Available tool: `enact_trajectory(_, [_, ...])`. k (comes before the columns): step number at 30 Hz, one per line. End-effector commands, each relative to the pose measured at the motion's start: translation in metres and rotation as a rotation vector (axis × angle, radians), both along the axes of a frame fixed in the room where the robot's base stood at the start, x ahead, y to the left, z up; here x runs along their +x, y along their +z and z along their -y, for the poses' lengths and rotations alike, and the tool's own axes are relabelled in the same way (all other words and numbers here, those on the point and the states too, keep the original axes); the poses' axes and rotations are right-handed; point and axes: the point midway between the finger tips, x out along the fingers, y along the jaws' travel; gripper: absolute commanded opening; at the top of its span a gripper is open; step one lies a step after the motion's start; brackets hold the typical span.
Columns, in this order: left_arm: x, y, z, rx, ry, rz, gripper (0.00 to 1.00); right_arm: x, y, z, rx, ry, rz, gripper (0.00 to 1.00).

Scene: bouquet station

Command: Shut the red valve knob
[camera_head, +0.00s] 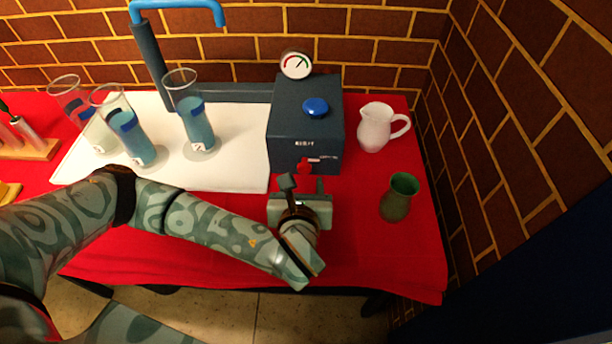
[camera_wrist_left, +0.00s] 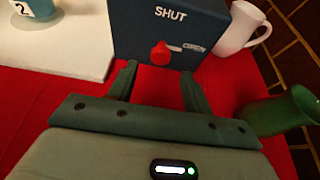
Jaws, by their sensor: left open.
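The red valve knob (camera_head: 303,167) is on the front face of a dark blue box (camera_head: 290,125). In the left wrist view the knob (camera_wrist_left: 160,54) has a thin pale bar reaching right toward the word OPEN; the word SHUT is above it. My left gripper (camera_head: 304,184) is open and empty in front of the box. In the left wrist view its two fingers (camera_wrist_left: 158,72) point at the box, one to each side below the knob, apart from it. My right gripper is not in view.
A blue button (camera_head: 316,107) and a gauge (camera_head: 296,65) are on top of the box. A white jug (camera_head: 376,128) and green cup (camera_head: 397,198) stand right. Red cloth (camera_head: 360,250) is clear in front.

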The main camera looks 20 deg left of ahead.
Motion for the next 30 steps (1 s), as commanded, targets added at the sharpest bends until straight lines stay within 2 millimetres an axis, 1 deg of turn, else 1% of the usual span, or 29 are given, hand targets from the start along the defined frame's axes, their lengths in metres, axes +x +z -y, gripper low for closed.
enact_trajectory(1, [0.011,-0.010,-0.003,0.001,0.000,0.001,0.49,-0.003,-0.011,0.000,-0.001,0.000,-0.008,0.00])
enact_trajectory(4, [0.027,-0.016,-0.008,0.001,0.001,0.000,0.49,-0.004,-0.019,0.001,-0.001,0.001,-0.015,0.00])
enact_trajectory(7, [0.037,-0.020,-0.011,0.001,0.000,-0.001,0.49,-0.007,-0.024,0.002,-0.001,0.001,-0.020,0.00])
enact_trajectory(12, [0.045,-0.020,-0.013,-0.001,-0.001,-0.001,0.49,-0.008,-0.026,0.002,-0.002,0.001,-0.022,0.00])
enact_trajectory(19, [0.045,-0.019,-0.013,0.000,-0.001,0.000,0.49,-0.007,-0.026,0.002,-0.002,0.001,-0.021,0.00])
enact_trajectory(20, [0.045,-0.019,-0.013,0.000,-0.001,0.000,0.44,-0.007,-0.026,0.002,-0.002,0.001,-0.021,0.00])
enact_trajectory(21, [0.045,-0.019,-0.013,0.000,-0.001,0.000,0.33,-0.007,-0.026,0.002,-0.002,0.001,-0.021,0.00])
enact_trajectory(23, [0.045,-0.019,-0.013,0.000,-0.001,0.000,0.16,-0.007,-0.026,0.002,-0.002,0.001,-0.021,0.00])
enact_trajectory(24, [0.045,-0.019,-0.013,0.000,-0.001,0.000,0.06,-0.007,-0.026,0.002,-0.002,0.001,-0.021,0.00])
enact_trajectory(30, [0.045,-0.018,-0.013,-0.004,0.000,0.001,0.06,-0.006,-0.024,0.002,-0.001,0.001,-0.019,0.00])
